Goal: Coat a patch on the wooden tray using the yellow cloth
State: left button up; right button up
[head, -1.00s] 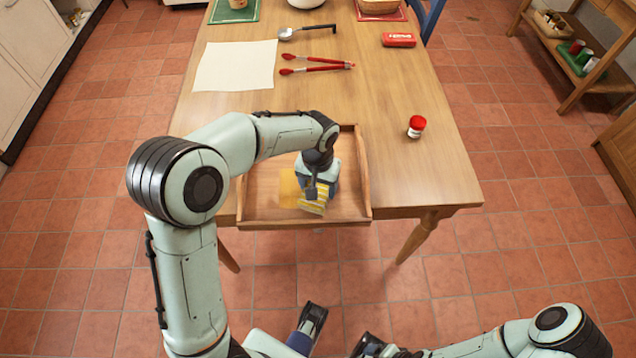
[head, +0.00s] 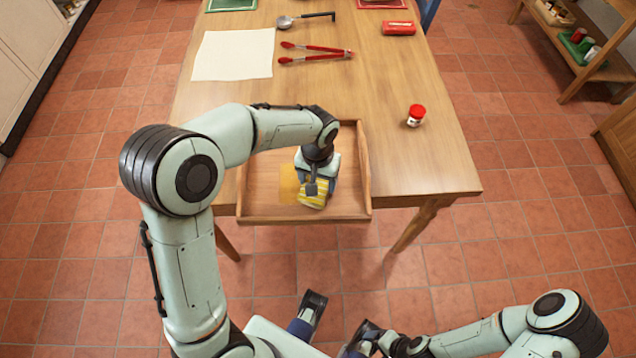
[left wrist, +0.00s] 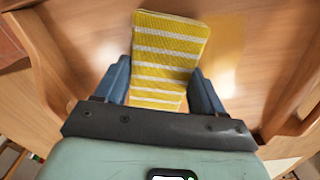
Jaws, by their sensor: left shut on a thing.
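The wooden tray (head: 262,211) sits at the front edge of the table, its front part reaching past the edge. My left gripper (head: 314,190) is inside the tray, shut on the yellow cloth (head: 313,201). The cloth is yellow with white stripes; in the left wrist view the cloth (left wrist: 165,62) lies between the two blue fingers against the tray floor. A yellowish coated patch (head: 288,186) shows on the tray floor just left of the cloth. In the left wrist view the patch (left wrist: 226,68) is right of it. My right gripper (head: 312,306) is low at the bottom, away from the table; its jaw state is unclear.
On the wooden table (head: 430,160) lie a white sheet (head: 233,55), red tongs (head: 315,54), a ladle (head: 305,20), a red box (head: 398,28) and a red-lidded jar (head: 415,115). The tabletop right of the tray is clear except for the jar.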

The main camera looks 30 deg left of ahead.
pick_arm(q)
jog(key=shift+w+a, duration=0.45)
jog(key=shift+w, duration=0.25)
pick_arm(e)
jog(key=shift+r, duration=0.3)
pick_arm(q)
jog(key=shift+r+p, duration=2.55)
jog(key=shift+r, duration=0.45)
pick_arm(e)
jog(key=shift+w+r, duration=0.25)
jog(key=shift+r, duration=0.55)
jog(key=shift+w+r, duration=0.2)
jog(key=shift+r, duration=0.6)
jog(key=shift+w+r, duration=0.25)
jog(key=shift+r, duration=0.55)
pick_arm(q)
jog(key=shift+r, duration=0.2)
notch_tip(320, 180, up, 3)
jog(key=shift+f+p, duration=0.2)
jog(key=shift+p, duration=0.85)
pick_arm(e)
jog(key=shift+w+r, duration=0.25)
jog(key=shift+r, duration=0.35)
jog(key=shift+w+r, duration=0.2)
jog(key=shift+r, duration=0.35)
